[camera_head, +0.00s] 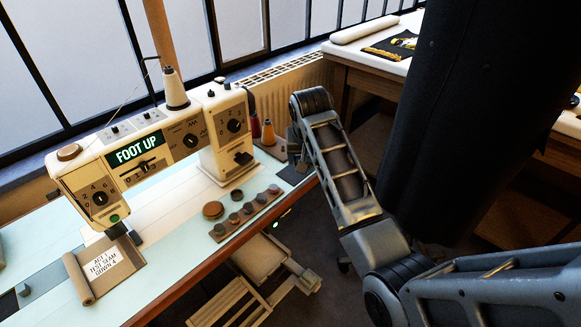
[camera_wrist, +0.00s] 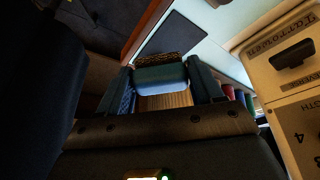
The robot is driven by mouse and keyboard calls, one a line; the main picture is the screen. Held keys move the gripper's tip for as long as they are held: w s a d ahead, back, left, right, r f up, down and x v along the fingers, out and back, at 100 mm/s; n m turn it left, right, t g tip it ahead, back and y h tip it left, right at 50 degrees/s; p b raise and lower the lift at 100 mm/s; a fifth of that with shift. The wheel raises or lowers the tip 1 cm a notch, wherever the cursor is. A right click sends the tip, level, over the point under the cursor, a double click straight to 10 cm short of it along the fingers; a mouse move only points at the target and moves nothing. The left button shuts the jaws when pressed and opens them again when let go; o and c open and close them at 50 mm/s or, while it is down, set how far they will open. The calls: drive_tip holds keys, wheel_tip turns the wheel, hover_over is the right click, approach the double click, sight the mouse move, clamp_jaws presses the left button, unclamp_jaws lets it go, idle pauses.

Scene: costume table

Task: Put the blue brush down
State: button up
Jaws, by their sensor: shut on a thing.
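The blue brush (camera_wrist: 160,76) is between the two fingers of my gripper (camera_wrist: 163,88) in the wrist view. Its bristles (camera_wrist: 158,59) point away from my wrist. A dark flat mat (camera_wrist: 181,34) on the pale tabletop lies beyond the brush. In the head view my gripper (camera_head: 294,143) is at the table's right end, by the thread cones, near the dark mat (camera_head: 294,173). My arm hides most of the gripper there, and I cannot make out the brush in that view.
A cream sewing machine (camera_head: 150,150) stands left of my gripper. An orange thread cone (camera_head: 268,132) is close beside the gripper. A brown strip with several round pieces (camera_head: 246,212) lies along the front edge. The table's wooden edge (camera_head: 236,243) runs below.

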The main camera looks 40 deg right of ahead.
hover_over(291, 172)
drive_tip(key=s+a, duration=0.1)
wheel_tip(291, 172, down, 3)
drive_tip(key=shift+f, duration=0.1)
drive_tip(key=shift+s+f, duration=0.1)
drive_tip(key=shift+f, duration=1.8)
drive_tip(key=shift+f, duration=0.1)
drive_tip(key=o, duration=1)
drive_tip(key=v, duration=1.2)
